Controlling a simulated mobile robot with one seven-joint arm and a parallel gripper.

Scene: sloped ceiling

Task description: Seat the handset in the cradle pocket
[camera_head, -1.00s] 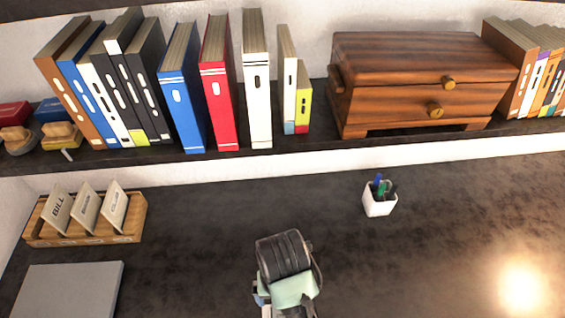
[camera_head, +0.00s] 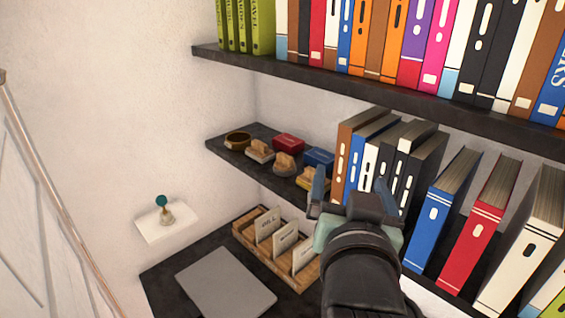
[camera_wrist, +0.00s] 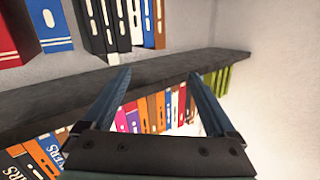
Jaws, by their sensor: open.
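My gripper (camera_head: 350,178) is open and empty in the head view. It is raised in front of the shelf with the binders, its fingers apart. In the wrist view my gripper (camera_wrist: 158,72) shows two blue-grey fingers spread wide, with nothing between them but the distant shelves and books. I cannot make out a handset or a cradle pocket in either view. My arm hides part of the desk and lower shelf.
Binders (camera_head: 470,220) line the lower shelf, beside stamps and red (camera_head: 288,143) and blue boxes. Books fill the upper shelf (camera_head: 400,90). A card holder (camera_head: 303,285) and grey slab (camera_head: 225,283) lie on the desk. A small white wall ledge (camera_head: 168,224) holds a teal-topped object.

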